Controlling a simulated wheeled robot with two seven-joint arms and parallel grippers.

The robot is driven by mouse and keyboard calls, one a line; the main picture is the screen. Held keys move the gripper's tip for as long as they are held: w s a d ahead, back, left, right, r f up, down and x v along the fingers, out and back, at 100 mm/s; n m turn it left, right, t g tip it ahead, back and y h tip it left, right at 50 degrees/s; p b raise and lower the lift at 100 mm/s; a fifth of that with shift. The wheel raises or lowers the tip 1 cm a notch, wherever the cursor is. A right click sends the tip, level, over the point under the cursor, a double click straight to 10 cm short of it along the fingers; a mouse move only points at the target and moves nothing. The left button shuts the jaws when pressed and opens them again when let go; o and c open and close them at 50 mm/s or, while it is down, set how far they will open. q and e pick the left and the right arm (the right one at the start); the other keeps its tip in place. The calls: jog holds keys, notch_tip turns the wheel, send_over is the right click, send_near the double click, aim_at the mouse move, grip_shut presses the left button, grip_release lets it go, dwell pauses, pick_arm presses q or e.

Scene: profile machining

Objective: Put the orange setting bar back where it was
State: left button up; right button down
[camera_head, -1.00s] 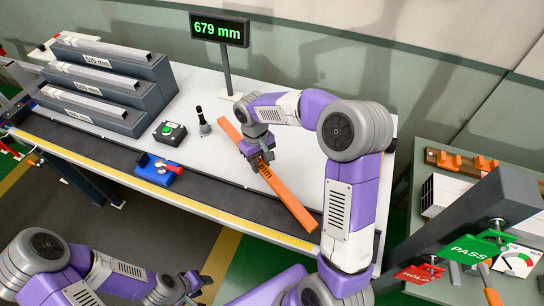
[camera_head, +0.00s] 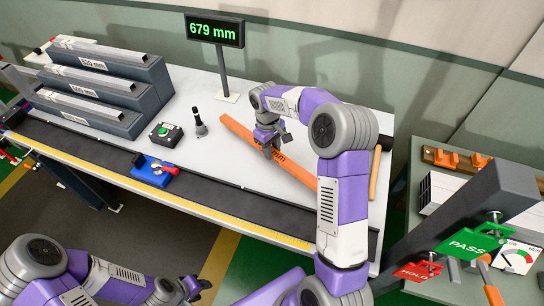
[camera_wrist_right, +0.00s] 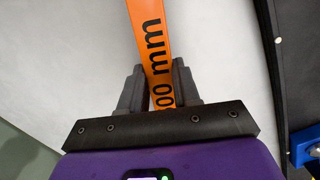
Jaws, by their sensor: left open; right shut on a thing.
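The long orange setting bar (camera_head: 240,130) runs slantwise above the white right part of the bench, its right end hidden behind my arm. My right gripper (camera_head: 269,148) is shut on it near its middle. In the right wrist view, the bar (camera_wrist_right: 150,30) stands between the two dark fingers of this gripper (camera_wrist_right: 158,80), with black print ending in "00 mm" showing. Whether the bar touches the bench top is unclear. My left gripper (camera_head: 192,288) is open and empty at the bottom of the head view, in front of the bench.
Dark stepped blocks (camera_head: 115,95) with metal profiles stand at the back left. A green-button box (camera_head: 164,132), a small black-topped post (camera_head: 199,122), a blue stop with red handle (camera_head: 155,171) and the 679 mm display (camera_head: 215,30) are nearby. A tan strip (camera_head: 375,172) lies at the right edge.

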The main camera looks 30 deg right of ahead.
jog(key=shift+f+b, duration=0.3)
jog(key=shift+f, duration=1.45)
jog(key=shift+f, duration=0.1)
jog(key=c, duration=1.3)
grip_release()
jog(key=shift+f, duration=0.15)
jog(key=o, duration=0.5)
jog(key=r+p, duration=0.1)
jog(key=r, duration=0.3)
jog(key=w+r, duration=0.1)
jog(key=r, duration=0.3)
jog(key=r+p, duration=0.1)
jog(key=r, duration=0.3)
jog(key=shift+w+a+r+p, duration=0.15)
jog(key=shift+a+p, duration=0.1)
jog(key=shift+p, duration=0.1)
